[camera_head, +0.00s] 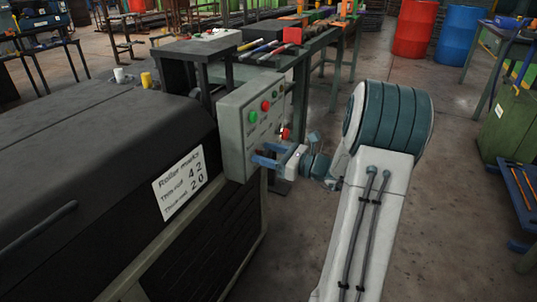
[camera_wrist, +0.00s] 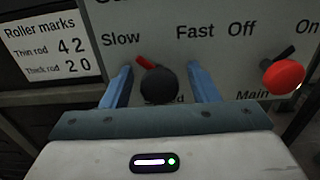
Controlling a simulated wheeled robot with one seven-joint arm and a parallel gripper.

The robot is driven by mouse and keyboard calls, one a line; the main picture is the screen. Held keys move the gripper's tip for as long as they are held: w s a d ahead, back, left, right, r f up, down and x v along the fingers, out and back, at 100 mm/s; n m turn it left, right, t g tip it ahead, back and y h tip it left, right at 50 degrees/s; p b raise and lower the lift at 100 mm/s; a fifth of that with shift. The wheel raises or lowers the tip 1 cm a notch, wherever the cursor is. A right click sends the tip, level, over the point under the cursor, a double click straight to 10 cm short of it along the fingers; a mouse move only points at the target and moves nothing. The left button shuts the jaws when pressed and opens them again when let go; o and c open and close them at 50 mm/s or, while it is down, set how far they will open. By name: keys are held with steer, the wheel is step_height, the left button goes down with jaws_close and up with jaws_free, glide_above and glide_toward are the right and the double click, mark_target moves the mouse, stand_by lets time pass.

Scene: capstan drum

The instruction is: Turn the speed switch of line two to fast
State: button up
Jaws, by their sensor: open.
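The speed switch (camera_wrist: 160,86) is a dark round knob on a grey panel. Its red pointer (camera_wrist: 146,62) is tilted up and left, toward the word "Slow"; "Fast" is printed up and right of it. The label under the knob is mostly hidden. My gripper (camera_wrist: 161,74) is open, with one blue finger on each side of the knob; I cannot tell whether either touches it. In the head view my gripper (camera_head: 274,158) is at the lower front of the grey control box (camera_head: 231,132), and the speed switch is not clear there. No line number is readable.
A red main switch knob (camera_wrist: 284,76) sits right of the speed switch, between "Off" and "On". The box also bears a green button (camera_head: 252,117) and a red button (camera_head: 265,106). A dark machine housing (camera_head: 100,150) with a roller-marks sign (camera_head: 180,183) stands left. Open floor lies right.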

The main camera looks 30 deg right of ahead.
steer(key=c, duration=0.9)
steer(key=shift+d, duration=0.15)
